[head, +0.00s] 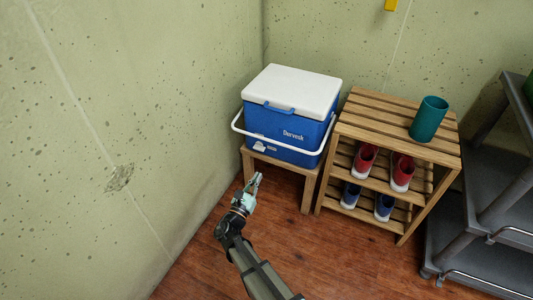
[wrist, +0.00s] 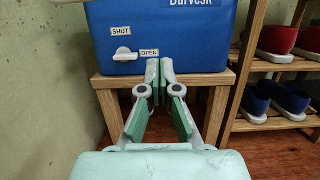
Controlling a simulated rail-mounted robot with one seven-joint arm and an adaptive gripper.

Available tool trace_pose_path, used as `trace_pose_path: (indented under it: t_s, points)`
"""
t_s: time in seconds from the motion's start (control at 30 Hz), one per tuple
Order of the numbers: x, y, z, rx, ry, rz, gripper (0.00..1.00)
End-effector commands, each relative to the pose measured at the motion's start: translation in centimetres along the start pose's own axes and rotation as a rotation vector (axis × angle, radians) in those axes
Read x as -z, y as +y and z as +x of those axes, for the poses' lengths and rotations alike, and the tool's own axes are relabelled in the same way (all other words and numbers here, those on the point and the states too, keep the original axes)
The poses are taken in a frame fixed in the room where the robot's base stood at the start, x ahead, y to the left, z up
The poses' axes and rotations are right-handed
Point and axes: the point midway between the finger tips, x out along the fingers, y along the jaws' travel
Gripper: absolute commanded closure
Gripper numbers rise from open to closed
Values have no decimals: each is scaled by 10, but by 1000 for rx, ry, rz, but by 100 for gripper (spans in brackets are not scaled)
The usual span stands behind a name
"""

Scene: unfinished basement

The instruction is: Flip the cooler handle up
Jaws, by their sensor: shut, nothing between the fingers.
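The blue cooler (head: 285,130) with a white lid stands on a small wooden stand (head: 292,170) in the corner. Its white handle (head: 275,148) hangs down across the front, below the lid. In the wrist view the cooler's front (wrist: 205,40) fills the top, with a white latch (wrist: 124,55) between SHUT and OPEN labels. My gripper (head: 257,179) is below and in front of the cooler. In the wrist view its fingertips (wrist: 160,66) are together and empty, over the cooler's lower front edge.
A slatted wooden rack (head: 385,118) stands just right of the cooler, with a teal cup (head: 429,118) on top and red and blue shoes on its shelves. A grey cart (head: 490,190) is farther right. A concrete wall (head: 140,100) is close on the left. The floor in front is clear.

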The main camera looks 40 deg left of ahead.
Motion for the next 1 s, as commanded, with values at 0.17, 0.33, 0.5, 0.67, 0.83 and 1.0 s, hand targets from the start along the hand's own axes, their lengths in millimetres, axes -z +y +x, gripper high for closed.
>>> trace_pose_path:
  t_s: [0.17, 0.33, 0.5, 0.67, 0.83, 1.0]
  points:
    - [2, 0, 10, 1, 1, 1, 100]
    - [3, 0, 35, 3, 0, 2, 100]
    - [4, 0, 68, 3, -1, 2, 100]
    - [4, 1, 99, 2, -1, 2, 100]
    - [-19, -1, 104, 0, 0, 3, 100]
    - [-33, -1, 108, 0, 0, 2, 100]
